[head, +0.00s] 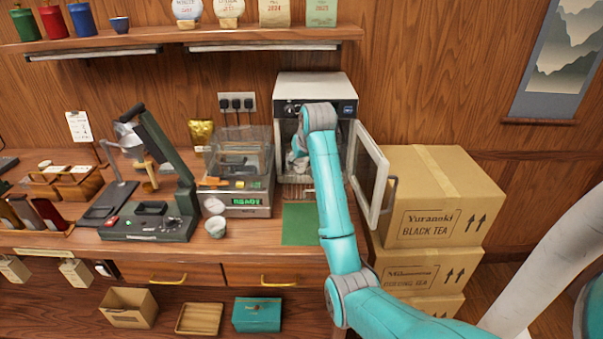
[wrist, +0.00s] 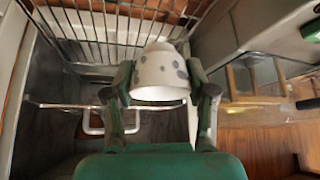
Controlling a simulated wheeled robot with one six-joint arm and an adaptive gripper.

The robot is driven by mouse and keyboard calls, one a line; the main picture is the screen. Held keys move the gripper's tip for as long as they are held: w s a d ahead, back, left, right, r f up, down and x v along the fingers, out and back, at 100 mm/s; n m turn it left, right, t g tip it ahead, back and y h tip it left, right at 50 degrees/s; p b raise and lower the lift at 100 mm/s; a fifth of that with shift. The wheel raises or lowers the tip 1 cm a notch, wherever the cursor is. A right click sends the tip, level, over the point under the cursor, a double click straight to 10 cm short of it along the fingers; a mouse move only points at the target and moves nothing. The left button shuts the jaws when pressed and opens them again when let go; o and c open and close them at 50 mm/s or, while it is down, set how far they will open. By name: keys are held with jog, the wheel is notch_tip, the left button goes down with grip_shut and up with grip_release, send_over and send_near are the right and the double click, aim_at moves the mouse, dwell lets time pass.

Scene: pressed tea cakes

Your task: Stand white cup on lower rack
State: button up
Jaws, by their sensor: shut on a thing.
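My gripper (wrist: 162,92) is shut on a white cup (wrist: 160,70) with grey spots, one finger on each side of it. In the wrist view the cup's wide rim faces the bottom of the picture. The cup is at the open front of a white cabinet (head: 318,84), where my arm hides most of the inside. A wire rack (wrist: 80,22) shows behind the cup at the top left of the wrist view. A metal bar (wrist: 60,104) runs lower across the same view. I cannot tell whether the cup touches a rack.
The cabinet's glass door (head: 369,170) stands open to the right, close to my arm. Stacked cartons (head: 440,190) stand right of it. A green mat (head: 300,225) lies in front of the cabinet. A machine with a lit display (head: 240,180) stands to the left.

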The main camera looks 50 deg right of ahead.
aim_at(301, 171)
jog(key=shift+f, duration=2.2)
jog(key=o, duration=1.2)
